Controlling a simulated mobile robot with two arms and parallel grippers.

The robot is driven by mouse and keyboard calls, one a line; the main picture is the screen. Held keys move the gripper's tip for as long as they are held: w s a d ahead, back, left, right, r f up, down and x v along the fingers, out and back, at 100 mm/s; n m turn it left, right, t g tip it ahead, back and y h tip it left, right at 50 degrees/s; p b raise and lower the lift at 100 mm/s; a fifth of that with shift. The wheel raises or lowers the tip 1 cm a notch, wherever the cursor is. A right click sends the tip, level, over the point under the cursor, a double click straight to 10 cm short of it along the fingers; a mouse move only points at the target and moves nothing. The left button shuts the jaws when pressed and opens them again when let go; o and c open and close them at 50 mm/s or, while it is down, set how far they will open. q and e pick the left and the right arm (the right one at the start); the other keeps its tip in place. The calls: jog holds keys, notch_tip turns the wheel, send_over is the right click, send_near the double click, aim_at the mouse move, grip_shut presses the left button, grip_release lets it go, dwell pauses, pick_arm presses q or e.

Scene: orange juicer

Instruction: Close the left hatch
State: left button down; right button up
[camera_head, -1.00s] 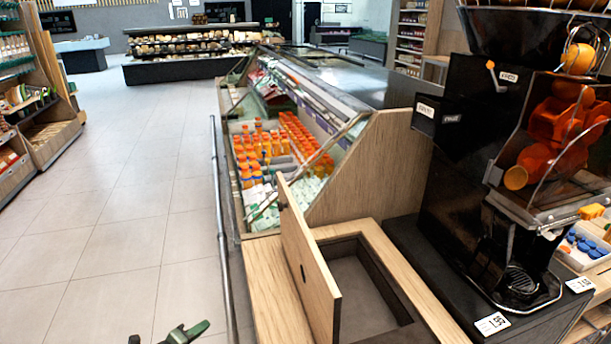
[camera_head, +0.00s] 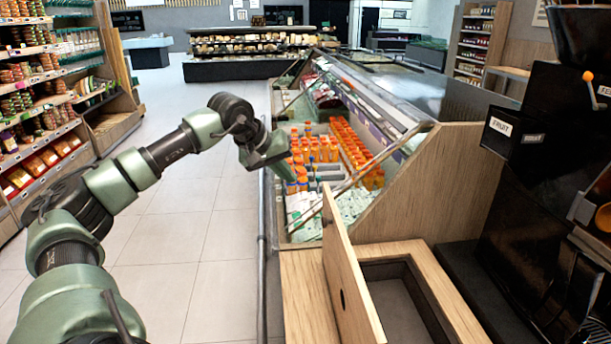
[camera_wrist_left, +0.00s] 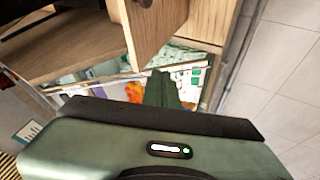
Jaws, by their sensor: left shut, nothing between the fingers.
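The left hatch (camera_head: 349,278) is a light wooden panel with a small dark round hole. It stands up, open, along the left side of a dark recess (camera_head: 395,300) in the wooden counter. It also shows at the top of the left wrist view (camera_wrist_left: 157,28). My left gripper (camera_head: 284,172) is shut and empty, above the left edge of the bottle cooler, beyond and to the left of the hatch. It appears apart from the hatch. Its green fingers (camera_wrist_left: 163,88) show in the left wrist view. My right gripper is not in view.
The cooler (camera_head: 440,180) holds rows of orange bottles (camera_head: 352,150) and has a slanted glass side. A metal rail (camera_head: 262,260) runs along its left. The black juicer (camera_head: 480,215) stands to the right. Open tiled floor (camera_head: 215,250) lies left, with shelves (camera_head: 50,110) beyond.

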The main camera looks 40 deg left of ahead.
aim_at(325, 196)
pick_arm(q)
jog(key=w+f+p, duration=0.1)
jog(key=w+f, duration=0.1)
jog(key=w+d+f+p, duration=0.1)
jog(key=w+f, duration=0.1)
jog(key=w, duration=0.1)
jog(key=w+d+f+p, duration=0.1)
jog(key=w+f, duration=0.1)
jog(key=w, duration=0.1)
jog(key=shift+d+f, duration=0.1)
jog(key=shift+d, duration=0.15)
